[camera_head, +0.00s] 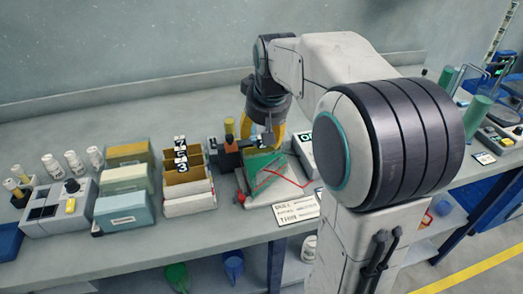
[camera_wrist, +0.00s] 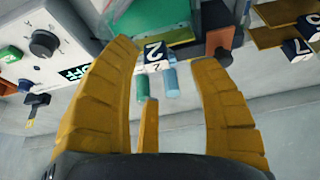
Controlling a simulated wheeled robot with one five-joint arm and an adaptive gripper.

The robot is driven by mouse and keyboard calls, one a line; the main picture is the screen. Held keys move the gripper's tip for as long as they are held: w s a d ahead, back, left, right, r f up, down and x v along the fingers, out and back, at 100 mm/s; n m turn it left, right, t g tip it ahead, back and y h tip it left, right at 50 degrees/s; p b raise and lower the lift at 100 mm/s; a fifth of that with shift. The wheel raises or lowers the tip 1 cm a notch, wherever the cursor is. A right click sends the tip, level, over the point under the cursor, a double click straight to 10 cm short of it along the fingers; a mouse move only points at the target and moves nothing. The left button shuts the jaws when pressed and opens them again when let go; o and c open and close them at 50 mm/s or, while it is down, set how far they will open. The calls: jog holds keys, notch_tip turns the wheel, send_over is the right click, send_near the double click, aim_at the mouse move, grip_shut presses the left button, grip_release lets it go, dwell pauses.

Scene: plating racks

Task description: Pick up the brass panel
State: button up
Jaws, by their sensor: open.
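Brass-brown panels (camera_head: 183,176) stand in a white rack left of my gripper in the head view. In the wrist view, brown panels (camera_wrist: 283,36) show at the upper right, outside my fingers, beside numbered cubes. My gripper (camera_head: 256,133) is open above the station with the green panel (camera_head: 264,161). In the wrist view, my yellow fingers (camera_wrist: 165,58) are apart, with a cube marked 2 (camera_wrist: 154,51) and two small blue-green cylinders visible between them. A thin yellow piece stands between the fingers; I cannot tell what it is. Which panel is the brass one is not certain.
Left of the rack are yellowish and blue boxes (camera_head: 124,211), a control box (camera_head: 60,211) and white bottles (camera_head: 75,162). A red wire (camera_head: 283,178) lies by the green panel. A white box with a dial (camera_wrist: 40,45) is close at the left of the wrist view.

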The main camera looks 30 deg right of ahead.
aim_at(262, 151)
jog(key=shift+p+x, duration=0.4)
jog(key=shift+x, duration=2.05)
jog(key=shift+d, duration=0.15)
jog(key=shift+c, duration=0.4)
grip_shut()
